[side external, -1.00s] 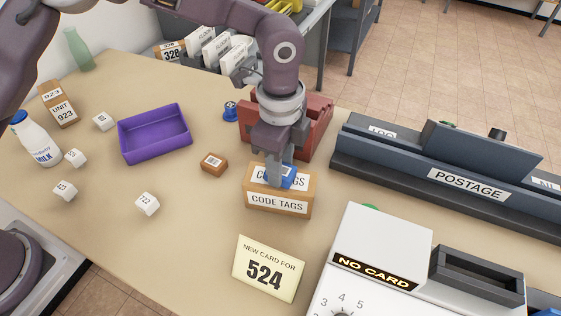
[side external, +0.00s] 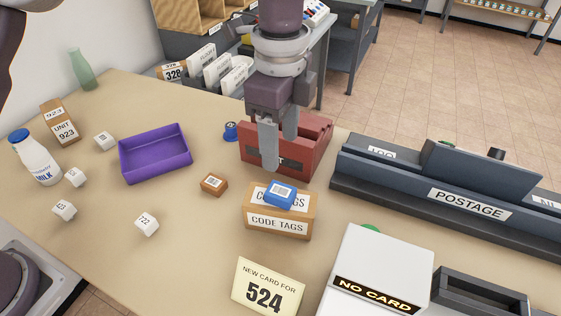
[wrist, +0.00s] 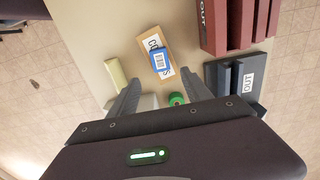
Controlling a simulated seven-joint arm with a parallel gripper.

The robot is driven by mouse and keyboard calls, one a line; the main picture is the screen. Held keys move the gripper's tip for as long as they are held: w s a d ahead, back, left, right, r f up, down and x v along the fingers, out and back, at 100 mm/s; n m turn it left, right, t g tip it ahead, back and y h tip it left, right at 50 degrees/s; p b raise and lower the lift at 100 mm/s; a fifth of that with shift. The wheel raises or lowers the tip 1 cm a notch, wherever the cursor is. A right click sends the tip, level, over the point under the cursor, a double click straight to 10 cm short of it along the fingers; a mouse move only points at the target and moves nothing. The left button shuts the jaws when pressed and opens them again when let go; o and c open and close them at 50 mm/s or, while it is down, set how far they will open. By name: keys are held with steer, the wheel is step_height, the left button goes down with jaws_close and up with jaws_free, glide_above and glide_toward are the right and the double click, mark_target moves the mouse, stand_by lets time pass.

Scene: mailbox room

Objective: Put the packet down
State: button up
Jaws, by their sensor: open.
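The packet (side external: 280,195) is small and blue with a white barcode label. It lies on top of the cardboard box marked CODE TAGS (side external: 279,225), partly covering the box's top label. My gripper (side external: 280,152) is open and empty, raised above and behind the box, in front of the red tray. It is apart from the packet. In the wrist view the packet (wrist: 161,64) rests on the tan box (wrist: 148,42), beyond the spread fingers (wrist: 165,95).
A red tray (side external: 312,135) stands just behind the box. A purple tray (side external: 155,165), a brown block (side external: 214,184) and several white cubes (side external: 147,224) are to the left. The dark POSTAGE rack (side external: 465,204) is at right. A card for 524 (side external: 268,286) stands in front.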

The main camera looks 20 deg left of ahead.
steer(key=shift+r, duration=0.4)
steer(key=s+a+r+n+t, duration=0.2)
steer(key=s+a+r+n, duration=0.35)
steer(key=a, duration=0.35)
steer(key=s+a+r+n+t, duration=0.1)
steer(key=s+a+r+n, duration=0.4)
steer(key=a, duration=0.4)
steer(key=s+a+f+n+t, duration=0.1)
steer(key=s+a+f+n, duration=0.1)
steer(key=s, duration=0.4)
steer(key=s+a+f+n+t, duration=0.1)
steer(key=s+a+f+n, duration=0.1)
steer(key=s+a+n, duration=0.2)
steer(key=shift+s+a+f+n+t, duration=0.25)
steer(key=shift+s+n, duration=0.5)
steer(key=shift+s, duration=0.4)
steer(key=shift+r, duration=0.1)
